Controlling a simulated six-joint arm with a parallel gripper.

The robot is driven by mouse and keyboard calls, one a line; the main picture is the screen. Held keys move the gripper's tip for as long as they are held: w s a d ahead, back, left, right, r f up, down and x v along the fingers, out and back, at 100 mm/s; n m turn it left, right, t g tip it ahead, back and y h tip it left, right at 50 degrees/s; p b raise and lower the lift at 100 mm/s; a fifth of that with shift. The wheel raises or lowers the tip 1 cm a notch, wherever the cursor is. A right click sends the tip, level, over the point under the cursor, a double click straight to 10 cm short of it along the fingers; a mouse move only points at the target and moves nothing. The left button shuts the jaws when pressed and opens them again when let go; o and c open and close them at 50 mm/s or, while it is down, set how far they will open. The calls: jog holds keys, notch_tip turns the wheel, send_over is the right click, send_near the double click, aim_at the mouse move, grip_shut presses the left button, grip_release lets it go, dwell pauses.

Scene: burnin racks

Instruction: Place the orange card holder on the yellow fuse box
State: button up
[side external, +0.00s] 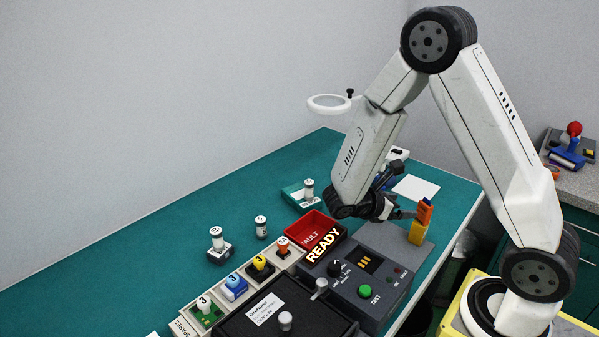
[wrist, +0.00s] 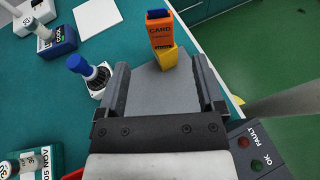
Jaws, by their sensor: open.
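The orange card holder (side external: 425,211), marked CARD and with a blue top edge, rests on the yellow fuse box (side external: 418,232) at the right of the bench. In the wrist view the card holder (wrist: 160,30) shows directly above the fuse box (wrist: 165,58), at the far end of the gap between the fingers. My gripper (side external: 402,212) is just left of the pair in the side view, its jaws open and empty. In the wrist view the fingers (wrist: 161,75) stand wide apart. Whether they touch the pair is hard to tell.
A dark tester (side external: 365,275) with a green button stands in front. A red bin (side external: 318,229) and a row of coloured-knob modules (side external: 235,287) are to its left. A blue-topped piece (wrist: 90,75) stands beside the left finger. The bench edge is close on the right.

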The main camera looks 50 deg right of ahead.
dwell(0.4)
jog(key=s+a+m+y, duration=0.1)
jog(key=a+m+y, duration=0.1)
jog(key=a+f+m+t+y, duration=0.1)
jog(key=a+m+y, duration=0.1)
jog(key=a+y, duration=0.1)
jog(key=s+a+m+t+y, duration=0.1)
jog(key=a+m+y, duration=0.1)
jog(key=a, duration=0.1)
jog(key=shift+s+a+f+m+y, duration=0.25)
jog(key=shift+s+f+m+y, duration=0.05)
jog(key=shift+y, duration=0.1)
jog(key=w+a+m+t+y, duration=0.1)
jog(key=a+m, duration=0.1)
jog(key=w+a+r+m+t+y, duration=0.1)
jog(key=a+m+t, duration=0.1)
jog(key=w+a+r+m+t+y, duration=0.1)
jog(key=a+t+y, duration=0.1)
jog(key=shift+a+r+m, duration=0.15)
jog(key=shift+r+m, duration=0.05)
jog(key=shift+m, duration=0.2)
jog(key=shift+w+a+r+m+t+y, duration=0.3)
jog(key=shift+w+r+m+t, duration=0.1)
jog(key=shift+m, duration=0.1)
